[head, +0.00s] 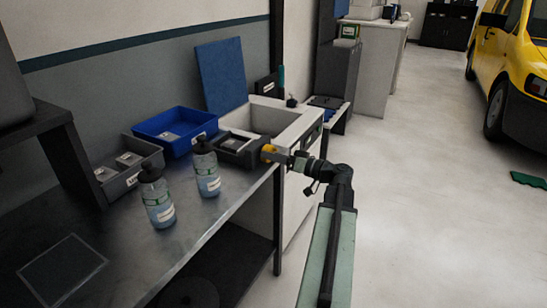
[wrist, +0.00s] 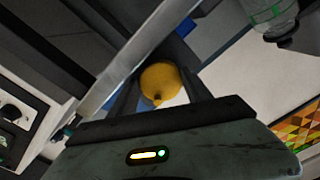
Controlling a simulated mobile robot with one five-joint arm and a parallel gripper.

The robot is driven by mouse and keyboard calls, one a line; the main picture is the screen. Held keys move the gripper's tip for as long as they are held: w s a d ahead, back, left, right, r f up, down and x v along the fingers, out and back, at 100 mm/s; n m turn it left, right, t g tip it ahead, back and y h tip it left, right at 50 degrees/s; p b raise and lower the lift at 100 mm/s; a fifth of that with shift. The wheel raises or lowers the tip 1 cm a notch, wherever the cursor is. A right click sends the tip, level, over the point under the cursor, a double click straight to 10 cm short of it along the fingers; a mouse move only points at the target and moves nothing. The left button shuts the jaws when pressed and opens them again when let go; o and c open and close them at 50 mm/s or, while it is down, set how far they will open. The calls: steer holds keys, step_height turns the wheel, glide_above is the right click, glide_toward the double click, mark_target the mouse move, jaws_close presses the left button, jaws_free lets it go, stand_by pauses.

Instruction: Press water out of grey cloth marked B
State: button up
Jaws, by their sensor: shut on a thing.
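My gripper (head: 272,154) is at the right end of a dark tray-like device (head: 240,151) on the bench by the sink. It is shut on a yellow rounded knob (wrist: 160,82), which sits between the fingers in the wrist view. The knob also shows at the gripper tip in the head view (head: 267,151). I cannot tell how the knob joins the device. Small greyish pieces lie in a grey divided tray (head: 107,186) and a blue tray (head: 150,126). Their markings are too small to read, so I cannot pick out the cloth marked B.
Two clear bottles with dark caps, one nearer (head: 159,204) and one farther (head: 207,172), stand on the metal bench (head: 110,262). A white sink (head: 262,119) adjoins the bench. A blue panel (head: 221,75) leans behind.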

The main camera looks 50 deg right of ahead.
steer(key=o, duration=1.4)
steer(key=shift+s, duration=0.1)
steer(key=shift+c, duration=0.2)
